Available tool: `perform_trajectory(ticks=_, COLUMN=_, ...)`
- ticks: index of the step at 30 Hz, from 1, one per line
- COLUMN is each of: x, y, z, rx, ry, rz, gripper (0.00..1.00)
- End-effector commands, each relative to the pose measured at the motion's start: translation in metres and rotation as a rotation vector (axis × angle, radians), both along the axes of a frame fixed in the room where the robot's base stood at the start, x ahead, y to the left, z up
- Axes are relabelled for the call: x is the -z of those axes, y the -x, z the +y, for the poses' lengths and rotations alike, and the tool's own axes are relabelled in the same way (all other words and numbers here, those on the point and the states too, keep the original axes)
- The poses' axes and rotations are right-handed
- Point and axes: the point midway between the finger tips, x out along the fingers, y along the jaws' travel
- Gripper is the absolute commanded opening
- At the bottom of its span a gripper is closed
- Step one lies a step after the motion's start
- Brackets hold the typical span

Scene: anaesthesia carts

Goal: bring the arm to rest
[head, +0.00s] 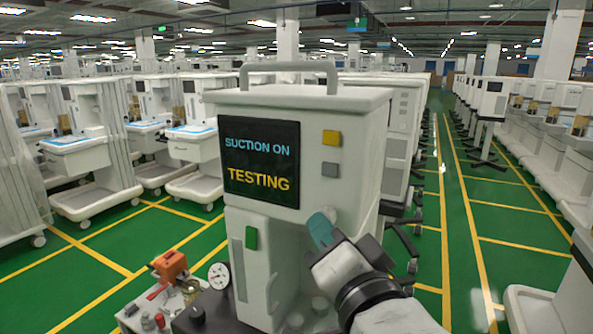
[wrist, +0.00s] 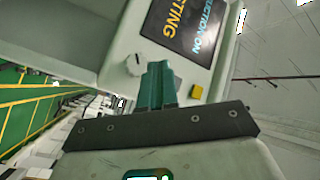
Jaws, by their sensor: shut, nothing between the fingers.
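My gripper (head: 321,229) is in front of the right part of the white cart's front, below its screen. Its teal fingers are together with nothing between them. The wrist view also shows the shut fingers (wrist: 158,84), with the cart's front behind them. The white anaesthesia cart (head: 300,104) has a black screen (head: 261,160) reading "SUCTION ON" in blue and "TESTING" in yellow. I cannot tell whether the fingertips touch the cart. My wrist and forearm hide part of the cart's lower right.
A green switch (head: 251,238) is lower left. A pressure gauge (head: 219,275) and an orange item (head: 170,265) stand at the left. A green aisle (head: 432,190) is open at the right.

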Motion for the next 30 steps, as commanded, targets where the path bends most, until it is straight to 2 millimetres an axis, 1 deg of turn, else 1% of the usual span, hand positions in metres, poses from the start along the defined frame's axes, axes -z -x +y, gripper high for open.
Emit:
perform_trajectory(ticks=1, x=0.03, y=-0.003, z=-0.015, rx=0.023, ry=0.079, rz=0.063, gripper=0.0)
perform_trajectory(ticks=2, x=0.048, y=-0.003, z=-0.024, rx=0.034, ry=0.128, rz=0.102, gripper=0.0)
perform_trajectory(ticks=3, x=0.073, y=-0.002, z=-0.036, rx=0.043, ry=0.193, rz=0.157, gripper=0.0)
perform_trajectory(ticks=5, x=0.109, y=0.002, z=-0.055, rx=0.055, ry=0.288, rz=0.242, gripper=0.0)
perform_trajectory(ticks=6, x=0.133, y=0.006, z=-0.068, rx=0.06, ry=0.348, rz=0.301, gripper=0.0)
perform_trajectory(ticks=8, x=0.169, y=0.016, z=-0.086, rx=0.059, ry=0.434, rz=0.39, gripper=0.0)
perform_trajectory(ticks=9, x=0.192, y=0.025, z=-0.099, rx=0.057, ry=0.489, rz=0.451, gripper=0.0)
perform_trajectory(ticks=11, x=0.226, y=0.041, z=-0.118, rx=0.046, ry=0.563, rz=0.546, gripper=0.0)
perform_trajectory(ticks=12, x=0.248, y=0.053, z=-0.13, rx=0.035, ry=0.609, rz=0.608, gripper=0.0)
perform_trajectory(ticks=14, x=0.28, y=0.075, z=-0.147, rx=0.012, ry=0.672, rz=0.702, gripper=0.0)
perform_trajectory(ticks=15, x=0.3, y=0.09, z=-0.158, rx=-0.008, ry=0.709, rz=0.765, gripper=0.0)
perform_trajectory(ticks=17, x=0.328, y=0.117, z=-0.173, rx=-0.043, ry=0.76, rz=0.861, gripper=0.0)
perform_trajectory(ticks=18, x=0.347, y=0.136, z=-0.182, rx=-0.072, ry=0.789, rz=0.925, gripper=0.0)
perform_trajectory(ticks=20, x=0.372, y=0.167, z=-0.193, rx=-0.12, ry=0.825, rz=1.017, gripper=0.0)
perform_trajectory(ticks=21, x=0.386, y=0.188, z=-0.199, rx=-0.155, ry=0.844, rz=1.076, gripper=0.0)
perform_trajectory(ticks=23, x=0.406, y=0.218, z=-0.204, rx=-0.213, ry=0.864, rz=1.157, gripper=0.0)
perform_trajectory(ticks=24, x=0.416, y=0.237, z=-0.207, rx=-0.249, ry=0.873, rz=1.202, gripper=0.0)
perform_trajectory(ticks=27, x=0.434, y=0.275, z=-0.21, rx=-0.331, ry=0.884, rz=1.29, gripper=0.0)
perform_trajectory(ticks=30, x=0.444, y=0.299, z=-0.21, rx=-0.385, ry=0.884, rz=1.341, gripper=0.0)
